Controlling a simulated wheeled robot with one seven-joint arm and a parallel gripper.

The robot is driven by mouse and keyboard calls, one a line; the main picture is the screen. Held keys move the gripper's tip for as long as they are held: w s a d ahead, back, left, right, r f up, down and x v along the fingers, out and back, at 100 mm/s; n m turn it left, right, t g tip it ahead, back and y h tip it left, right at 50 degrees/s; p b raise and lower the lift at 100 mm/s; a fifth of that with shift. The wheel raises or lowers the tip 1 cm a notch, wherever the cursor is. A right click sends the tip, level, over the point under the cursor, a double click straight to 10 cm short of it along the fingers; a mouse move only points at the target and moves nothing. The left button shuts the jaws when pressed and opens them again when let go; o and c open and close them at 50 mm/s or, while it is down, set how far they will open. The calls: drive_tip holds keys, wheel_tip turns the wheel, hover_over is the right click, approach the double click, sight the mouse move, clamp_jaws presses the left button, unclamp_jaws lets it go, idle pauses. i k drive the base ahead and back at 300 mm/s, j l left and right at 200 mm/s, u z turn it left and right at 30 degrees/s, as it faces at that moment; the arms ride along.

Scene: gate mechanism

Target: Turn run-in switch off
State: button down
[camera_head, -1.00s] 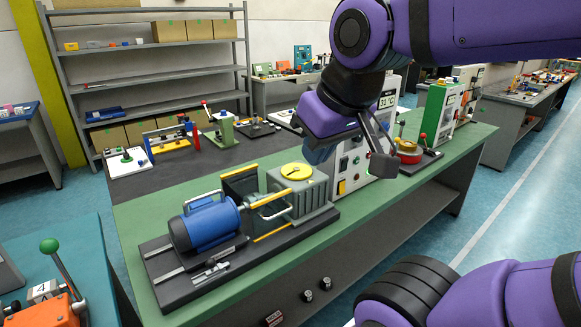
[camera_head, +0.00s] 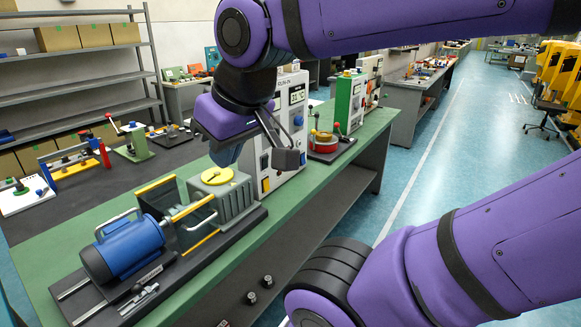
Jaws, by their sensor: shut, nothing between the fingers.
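A white control unit (camera_head: 256,153) stands on the green bench, with a small display (camera_head: 297,94), a blue knob (camera_head: 298,121) and a yellow square control (camera_head: 265,185) on its front. I cannot read its labels, so I cannot tell which control is the run-in switch or how it is set. My gripper (camera_head: 291,160) is shut and empty. In the picture it overlaps the front of the unit and hides part of it. I cannot tell whether it touches the panel.
Left of the unit is a blue motor (camera_head: 127,250) on a dark base, beside a grey gearbox with a yellow disc (camera_head: 217,176). A red round device (camera_head: 322,145) and a green unit (camera_head: 346,103) stand to the right. Open floor (camera_head: 455,140) lies right of the bench.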

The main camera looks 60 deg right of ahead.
sight(264, 162)
drive_tip(key=z, duration=1.4)
